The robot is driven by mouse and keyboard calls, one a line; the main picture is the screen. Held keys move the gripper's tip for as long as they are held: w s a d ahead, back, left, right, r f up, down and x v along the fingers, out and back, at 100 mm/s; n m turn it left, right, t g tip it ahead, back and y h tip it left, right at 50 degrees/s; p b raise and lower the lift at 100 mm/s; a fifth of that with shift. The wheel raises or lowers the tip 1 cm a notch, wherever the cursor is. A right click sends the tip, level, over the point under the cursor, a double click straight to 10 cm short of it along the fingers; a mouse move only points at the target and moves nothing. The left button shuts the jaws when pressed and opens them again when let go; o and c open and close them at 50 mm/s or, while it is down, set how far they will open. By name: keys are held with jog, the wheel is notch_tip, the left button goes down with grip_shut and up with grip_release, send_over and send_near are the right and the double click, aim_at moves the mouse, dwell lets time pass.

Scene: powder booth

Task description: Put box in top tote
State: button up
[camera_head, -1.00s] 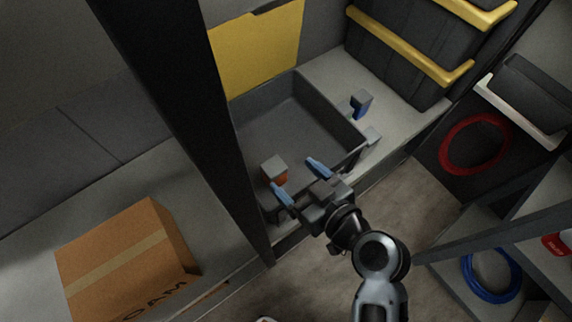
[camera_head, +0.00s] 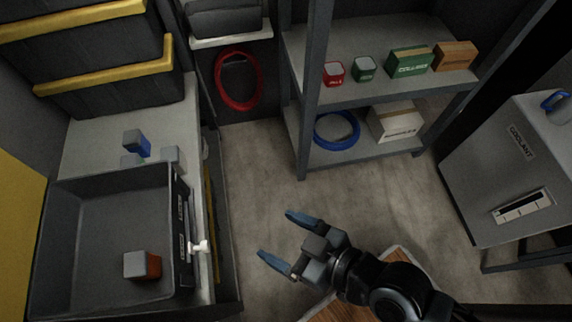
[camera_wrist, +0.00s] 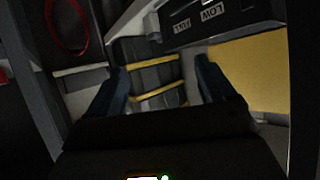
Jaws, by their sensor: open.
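A small box (camera_head: 141,265) with a grey top and orange-red side sits inside the open dark grey tote (camera_head: 181,235), near its front right. The tote stands on the counter at left in the head view; in the wrist view, its dark front (camera_wrist: 205,22) appears to carry upside-down labels. My gripper (camera_head: 275,235) is open and empty, over the floor to the right of the tote and apart from it. In the wrist view, nothing lies between the fingers (camera_wrist: 160,85).
Small blue and grey blocks (camera_head: 133,143) stand on the counter behind the tote. Stacked black totes with yellow bars (camera_head: 105,78) are at back left. A shelf (camera_head: 385,92) holds several small boxes. A coolant cabinet (camera_head: 520,170) stands right. The middle floor is clear.

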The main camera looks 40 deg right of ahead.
jog(key=s+d+r+m+t+h, duration=0.3)
jog(key=s+d+r+h, duration=0.2)
jog(key=s+d+r, duration=0.7)
notch_tip(320, 180, up, 3)
jog(key=shift+s+d+r+m, duration=0.1)
jog(key=shift+s+d+m, duration=0.3)
